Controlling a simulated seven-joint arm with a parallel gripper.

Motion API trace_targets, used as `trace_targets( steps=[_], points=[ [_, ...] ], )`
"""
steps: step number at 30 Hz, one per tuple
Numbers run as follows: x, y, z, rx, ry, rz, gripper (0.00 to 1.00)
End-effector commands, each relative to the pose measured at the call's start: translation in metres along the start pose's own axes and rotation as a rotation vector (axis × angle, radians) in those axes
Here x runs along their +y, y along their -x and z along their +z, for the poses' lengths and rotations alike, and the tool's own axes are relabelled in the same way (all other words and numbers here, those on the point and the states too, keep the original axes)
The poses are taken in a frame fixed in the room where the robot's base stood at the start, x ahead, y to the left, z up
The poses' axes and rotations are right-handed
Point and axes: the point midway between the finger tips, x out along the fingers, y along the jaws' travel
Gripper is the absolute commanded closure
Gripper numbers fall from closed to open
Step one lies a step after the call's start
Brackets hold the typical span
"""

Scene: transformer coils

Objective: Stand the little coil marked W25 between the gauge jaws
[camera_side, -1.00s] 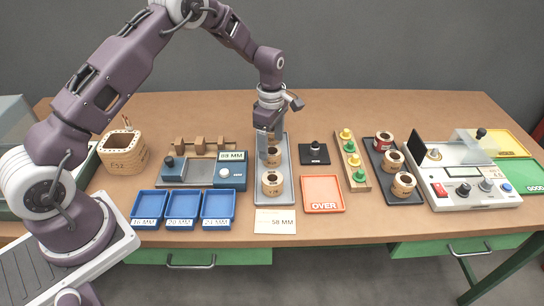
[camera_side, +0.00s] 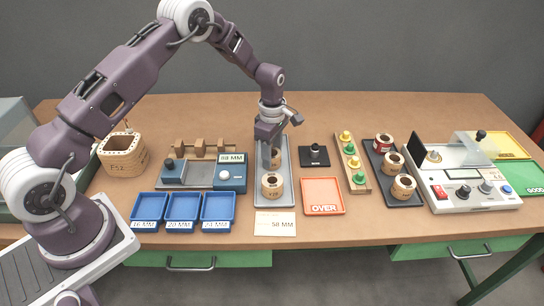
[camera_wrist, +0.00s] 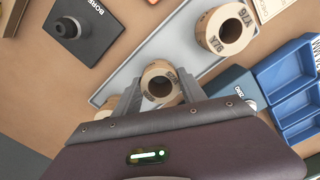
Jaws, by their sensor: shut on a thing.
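My gripper (camera_side: 270,158) is shut on a small tan coil (camera_wrist: 160,84) at the far part of the grey tray (camera_side: 286,196). In the wrist view my fingers (camera_wrist: 158,92) stand on either side of this coil. Its marking is partly hidden and I cannot read it. A second tan coil (camera_side: 272,184) stands upright near the front of the tray. The gauge (camera_side: 231,174), with a blue body and lit display, lies left of the tray. Its jaw gap looks empty.
Blue bins (camera_side: 183,207) stand in front of the gauge. An orange OVER tray (camera_side: 322,196) and a black stand (camera_side: 315,155) are right of the grey tray. Wooden blocks (camera_side: 200,148) stand behind the gauge.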

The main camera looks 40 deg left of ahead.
Motion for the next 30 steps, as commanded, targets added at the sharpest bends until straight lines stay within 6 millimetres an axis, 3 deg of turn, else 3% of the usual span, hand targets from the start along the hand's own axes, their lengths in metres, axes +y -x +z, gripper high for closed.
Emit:
trace_targets(
  steps=[9, 14, 17, 20, 24, 27, 30],
  points=[
    [0.001, 0.07, 0.001, -0.001, -0.001, 0.005, 0.96],
    [-0.001, 0.095, -0.005, -0.001, 0.01, 0.001, 0.96],
    [-0.01, 0.098, -0.026, -0.004, 0.065, -0.003, 0.96],
    [-0.03, 0.094, -0.06, -0.009, 0.159, -0.005, 0.96],
    [-0.069, 0.09, -0.11, -0.011, 0.319, -0.002, 0.96],
    [-0.1, 0.088, -0.137, -0.008, 0.423, 0.0, 0.96],
    [-0.123, 0.086, -0.152, -0.004, 0.491, 0.001, 0.96]
  ],
)
